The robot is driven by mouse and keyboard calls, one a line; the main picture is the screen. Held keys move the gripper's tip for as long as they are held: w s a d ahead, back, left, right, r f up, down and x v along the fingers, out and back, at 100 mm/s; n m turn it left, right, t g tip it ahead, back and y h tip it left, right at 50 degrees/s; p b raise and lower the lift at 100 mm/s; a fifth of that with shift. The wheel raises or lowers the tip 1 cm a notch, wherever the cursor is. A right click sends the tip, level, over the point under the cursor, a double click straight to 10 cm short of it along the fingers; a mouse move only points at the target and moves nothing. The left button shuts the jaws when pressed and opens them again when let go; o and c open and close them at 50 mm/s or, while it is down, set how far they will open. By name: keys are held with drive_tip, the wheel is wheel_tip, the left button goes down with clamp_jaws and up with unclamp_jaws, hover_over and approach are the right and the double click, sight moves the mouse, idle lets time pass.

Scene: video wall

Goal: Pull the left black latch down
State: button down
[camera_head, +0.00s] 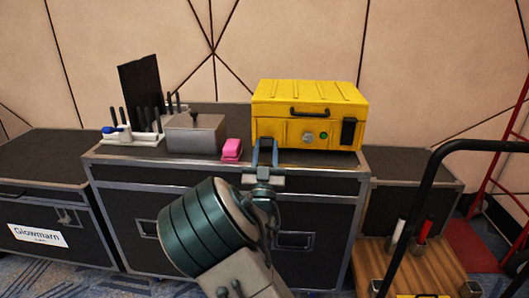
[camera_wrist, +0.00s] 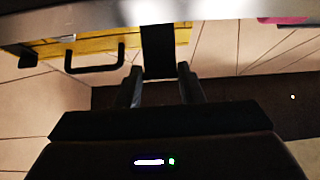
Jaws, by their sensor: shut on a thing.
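The yellow case (camera_head: 310,93) sits shut on top of a black flight case. Its front has a black handle (camera_head: 309,111) and a black right latch (camera_head: 348,132). My gripper (camera_head: 265,146) is at the left end of the case front, where it covers the left latch in the head view. In the wrist view, which looks upside down, the left black latch (camera_wrist: 157,48) stands between the two fingers of my gripper (camera_wrist: 161,83). The fingers are shut on it from both sides. The yellow case (camera_wrist: 55,47) and its handle (camera_wrist: 95,60) show to the left there.
A pink block (camera_head: 232,149), a grey metal box (camera_head: 196,133) and a white rack of dark tools (camera_head: 133,137) stand left of the yellow case on the flight case (camera_head: 125,199). A black-handled cart (camera_head: 424,200) stands at the right.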

drive_tip(key=shift+f+y, duration=0.3)
drive_tip(key=shift+f, duration=0.15)
drive_tip(key=c, duration=1)
unclamp_jaws()
drive_tip(key=shift+w+f, duration=0.1)
drive_tip(key=shift+w, duration=0.2)
drive_tip(key=shift+o, duration=0.2)
drive_tip(key=shift+s, duration=0.1)
drive_tip(key=shift+s, duration=0.1)
drive_tip(key=p+v, duration=0.1)
drive_tip(key=v, duration=1.2)
drive_tip(key=shift+s, duration=0.25)
drive_tip(key=shift+w, duration=0.1)
